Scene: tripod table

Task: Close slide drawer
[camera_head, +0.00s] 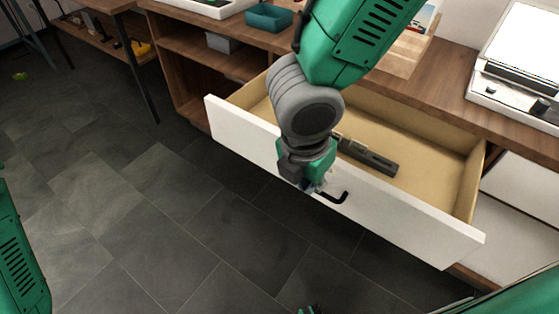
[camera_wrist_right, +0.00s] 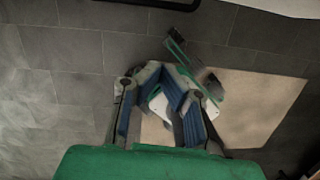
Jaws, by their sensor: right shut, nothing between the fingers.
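The slide drawer (camera_head: 420,222) stands pulled out of the wooden cabinet in the head view, with a white front and a tan inside. A dark handle (camera_head: 342,198) shows on its front. My right gripper (camera_head: 318,187) is shut and empty, in front of the drawer front just left of the handle; whether it touches either cannot be told. My right arm crosses above the drawer and hides part of its front and inside. In the right wrist view the right gripper's blue-padded fingers (camera_wrist_right: 172,85) come together. My left gripper is not in view.
A grey-brown block (camera_head: 368,155) lies inside the drawer. The wooden cabinet top (camera_head: 440,88) carries a white device (camera_head: 520,75) at right and a teal box (camera_head: 268,17). Open shelves are left of the drawer. The grey tiled floor (camera_head: 150,220) in front is clear.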

